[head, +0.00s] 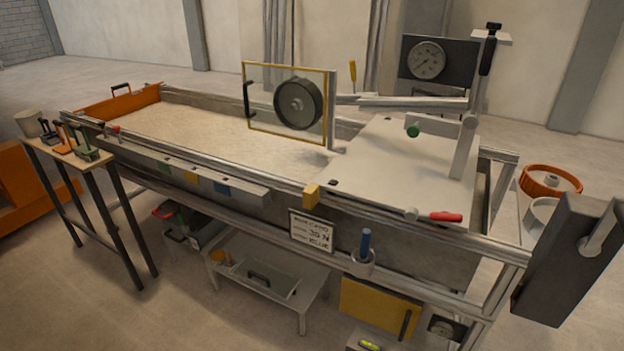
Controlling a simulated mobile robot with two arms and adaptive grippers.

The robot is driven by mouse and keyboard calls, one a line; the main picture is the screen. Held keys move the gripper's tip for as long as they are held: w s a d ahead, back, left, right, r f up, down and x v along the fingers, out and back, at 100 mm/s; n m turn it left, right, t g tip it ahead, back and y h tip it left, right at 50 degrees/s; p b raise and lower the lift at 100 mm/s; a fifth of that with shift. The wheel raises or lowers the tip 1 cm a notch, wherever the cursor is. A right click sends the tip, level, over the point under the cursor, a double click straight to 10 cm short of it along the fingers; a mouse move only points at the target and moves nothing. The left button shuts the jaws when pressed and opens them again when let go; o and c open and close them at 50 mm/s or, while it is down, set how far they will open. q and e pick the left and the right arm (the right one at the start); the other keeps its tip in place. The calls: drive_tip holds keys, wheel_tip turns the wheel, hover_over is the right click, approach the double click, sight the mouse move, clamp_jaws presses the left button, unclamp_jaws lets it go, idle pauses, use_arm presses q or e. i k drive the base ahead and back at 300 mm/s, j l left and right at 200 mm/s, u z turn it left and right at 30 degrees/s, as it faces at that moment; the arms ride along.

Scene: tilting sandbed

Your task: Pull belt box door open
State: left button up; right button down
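No label readable here names the belt box door, so I cannot tell for sure which part it is. A clear panel with a yellow frame (246,66) stands upright above the sandbed, with a black handle (249,98) at its left edge and a dark wheel (298,104) at its right. A yellow panel (370,304) with a dark upright bar (405,323) sits low under the front rail. A dark box (556,262) with a light grey lever-like part (601,235) is at the far right. Neither of my grippers shows.
The long sandbed (215,128) fills the middle, with a white plate (400,160) at its right. A narrow tool table (95,160) stands at the left. A low bench (262,277) is under the bed. Orange and white round things (550,181) are at the right. The front-left floor is clear.

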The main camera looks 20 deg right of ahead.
sight(399, 317)
drive_tip(key=k+l+z, duration=0.1)
drive_tip(key=z, duration=1)
